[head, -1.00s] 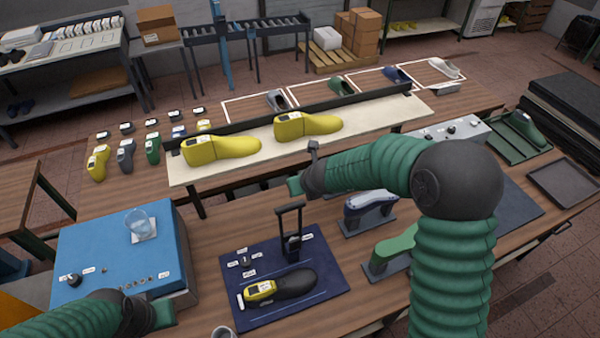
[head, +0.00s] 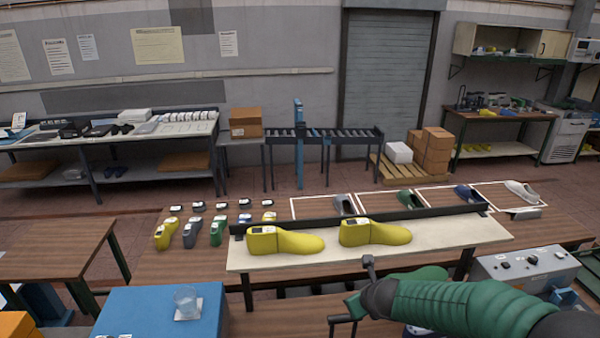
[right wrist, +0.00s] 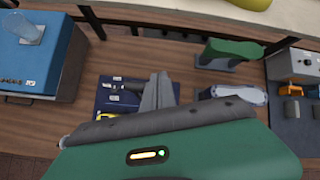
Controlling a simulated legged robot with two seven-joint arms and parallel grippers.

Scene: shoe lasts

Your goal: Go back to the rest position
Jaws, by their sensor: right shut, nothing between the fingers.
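My right gripper (head: 362,283) shows at the lower right of the head view, its green arm reaching in from the right. It is shut and empty, above the near table and in front of the cream shelf board. My left gripper is not in view. Two yellow shoe lasts (head: 284,241) (head: 374,233) stand on the cream board (head: 490,233).
A blue box (head: 145,312) with a glass (head: 186,301) stands at lower left. A grey control box (head: 527,266) is at right. In the wrist view, a green last (right wrist: 232,50) and a pale one (right wrist: 233,94) stand near my gripper.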

